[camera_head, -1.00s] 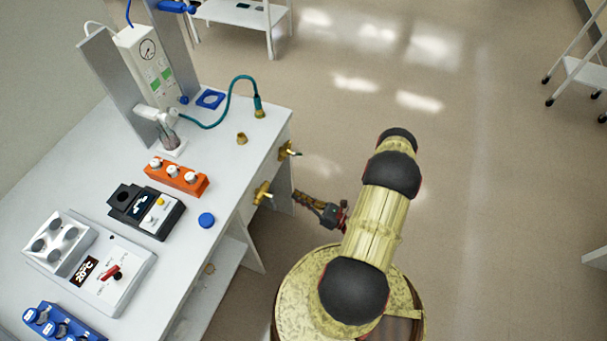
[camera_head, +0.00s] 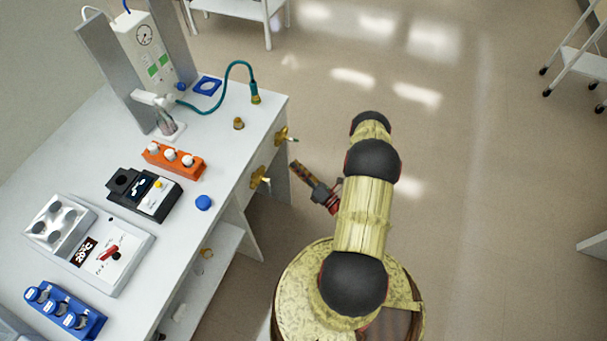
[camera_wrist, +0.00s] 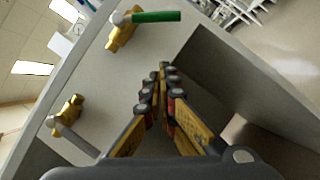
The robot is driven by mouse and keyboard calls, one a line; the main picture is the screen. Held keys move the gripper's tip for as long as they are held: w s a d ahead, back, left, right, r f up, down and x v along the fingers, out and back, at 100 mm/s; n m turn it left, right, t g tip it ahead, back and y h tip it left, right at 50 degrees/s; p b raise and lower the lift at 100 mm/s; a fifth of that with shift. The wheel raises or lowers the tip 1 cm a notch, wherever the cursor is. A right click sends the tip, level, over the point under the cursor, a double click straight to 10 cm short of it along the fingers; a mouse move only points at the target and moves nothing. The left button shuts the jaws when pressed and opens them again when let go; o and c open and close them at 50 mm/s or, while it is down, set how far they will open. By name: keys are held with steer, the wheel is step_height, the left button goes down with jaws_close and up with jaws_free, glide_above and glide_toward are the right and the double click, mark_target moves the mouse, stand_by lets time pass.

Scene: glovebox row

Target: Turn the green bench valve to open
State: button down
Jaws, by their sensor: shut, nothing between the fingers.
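The green bench valve is a brass body with a green lever (camera_wrist: 155,17), at the top of the wrist view on the bench's front panel. In the head view it appears to be the farther brass valve (camera_head: 281,136). A second brass valve with a grey lever (camera_wrist: 68,115) is at the lower left of the wrist view; it is the nearer valve (camera_head: 259,177) in the head view. My gripper (camera_wrist: 161,75) is shut and empty, with its fingertips together. It is in front of the panel, apart from both levers. It also shows in the head view (camera_head: 295,165).
The white bench (camera_head: 225,150) carries an orange block (camera_head: 174,160), a black device (camera_head: 143,193), a blue cap (camera_head: 203,202) and a teal hose (camera_head: 237,72). An open space (camera_wrist: 215,75) lies below and beside the panel.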

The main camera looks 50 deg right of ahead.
mark_target(294, 140)
steer(key=w+d+r, duration=0.3)
steer(key=w, duration=0.1)
steer(key=shift+r+b, duration=0.2)
steer(key=shift+b, duration=0.25)
